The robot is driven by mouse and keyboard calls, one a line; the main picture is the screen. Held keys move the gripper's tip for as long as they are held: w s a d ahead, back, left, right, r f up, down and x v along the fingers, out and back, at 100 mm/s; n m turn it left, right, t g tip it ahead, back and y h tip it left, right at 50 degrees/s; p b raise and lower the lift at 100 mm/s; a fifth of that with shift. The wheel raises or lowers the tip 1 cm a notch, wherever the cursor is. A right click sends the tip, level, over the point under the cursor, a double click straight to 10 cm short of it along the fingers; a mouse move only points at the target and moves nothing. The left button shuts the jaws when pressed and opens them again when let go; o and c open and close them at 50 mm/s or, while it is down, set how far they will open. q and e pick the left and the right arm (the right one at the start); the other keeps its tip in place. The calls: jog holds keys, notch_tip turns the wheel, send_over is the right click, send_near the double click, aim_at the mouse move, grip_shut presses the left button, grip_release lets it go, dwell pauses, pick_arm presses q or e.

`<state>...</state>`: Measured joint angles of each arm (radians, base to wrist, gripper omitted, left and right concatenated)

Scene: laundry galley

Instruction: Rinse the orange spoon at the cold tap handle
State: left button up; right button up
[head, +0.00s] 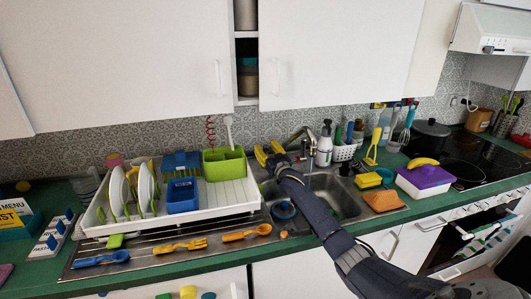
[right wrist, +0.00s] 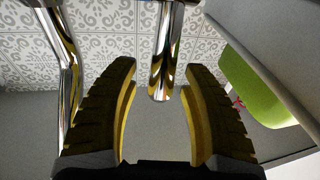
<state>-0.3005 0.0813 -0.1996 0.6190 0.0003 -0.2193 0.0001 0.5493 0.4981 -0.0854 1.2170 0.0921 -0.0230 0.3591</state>
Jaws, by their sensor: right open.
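The orange spoon (head: 247,233) lies on the metal drainer in front of the dish rack, apart from any gripper. A chrome tap (head: 301,134) stands behind the sink (head: 335,192). My right gripper (head: 268,153) is at the tap's left side. In the right wrist view my right gripper (right wrist: 162,100) is open, with a chrome bar (right wrist: 165,55) between its yellow fingers and no clear contact. A second chrome bar (right wrist: 66,65) is left of the fingers. I cannot tell which bar is the cold tap handle. My left gripper is out of view.
A white dish rack (head: 232,198) with plates, blue tubs and a green caddy (head: 224,162) is close to the gripper's left. A soap bottle (head: 324,146) stands right of the tap.

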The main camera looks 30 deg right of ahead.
notch_tip(320, 180, up, 8)
jog(key=shift+r, duration=0.15)
dwell(0.3)
dwell(0.3)
